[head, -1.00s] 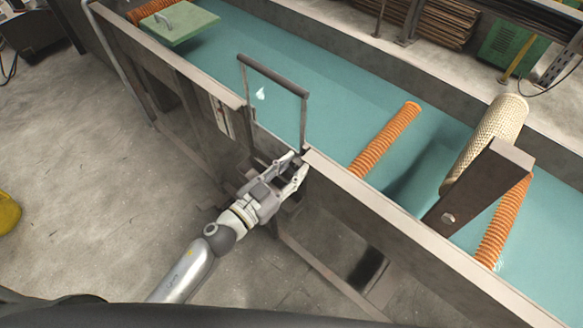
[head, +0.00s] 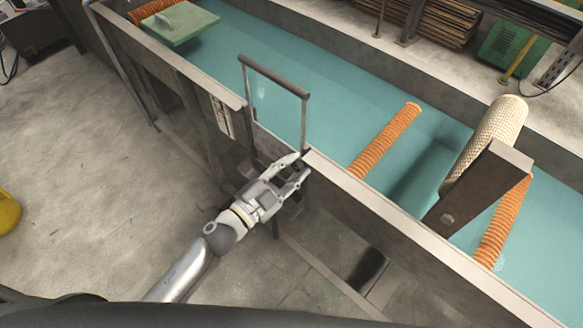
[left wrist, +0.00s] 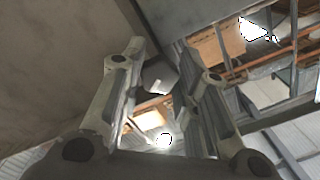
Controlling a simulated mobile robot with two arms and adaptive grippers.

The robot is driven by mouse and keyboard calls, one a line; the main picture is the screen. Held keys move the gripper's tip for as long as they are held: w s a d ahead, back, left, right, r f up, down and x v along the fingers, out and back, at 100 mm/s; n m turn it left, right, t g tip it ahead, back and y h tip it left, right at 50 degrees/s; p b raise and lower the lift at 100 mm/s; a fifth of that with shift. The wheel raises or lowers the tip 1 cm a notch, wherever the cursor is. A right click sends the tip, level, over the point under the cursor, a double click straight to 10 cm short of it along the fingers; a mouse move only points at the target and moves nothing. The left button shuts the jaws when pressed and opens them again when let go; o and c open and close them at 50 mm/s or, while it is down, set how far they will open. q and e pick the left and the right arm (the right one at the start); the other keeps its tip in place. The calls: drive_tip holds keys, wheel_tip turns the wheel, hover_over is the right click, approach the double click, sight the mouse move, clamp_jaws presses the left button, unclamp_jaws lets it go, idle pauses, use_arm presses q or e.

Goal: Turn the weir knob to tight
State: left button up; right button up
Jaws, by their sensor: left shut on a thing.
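My left gripper (head: 297,166) reaches from the lower left to the outer side of the tank's near wall, just below its top rim and beside the metal frame (head: 277,77). A small grey faceted knob (left wrist: 158,75) shows between the two fingers in the left wrist view, where the gripper (left wrist: 165,75) is shut on it. The fingers hide the knob in the head view. Its tight or loose setting cannot be read. My right gripper is not in view.
The long tank holds blue-green water (head: 330,115). Orange ribbed tubes (head: 385,140), a pale mesh tube (head: 487,140) and a dark beam (head: 480,190) lie across its right part. A green plate (head: 180,25) is at the far left. The concrete floor (head: 95,180) at left is mostly clear.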

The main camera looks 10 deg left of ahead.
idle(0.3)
use_arm(q)
drive_tip(key=o, duration=1)
drive_tip(key=v, duration=1.2)
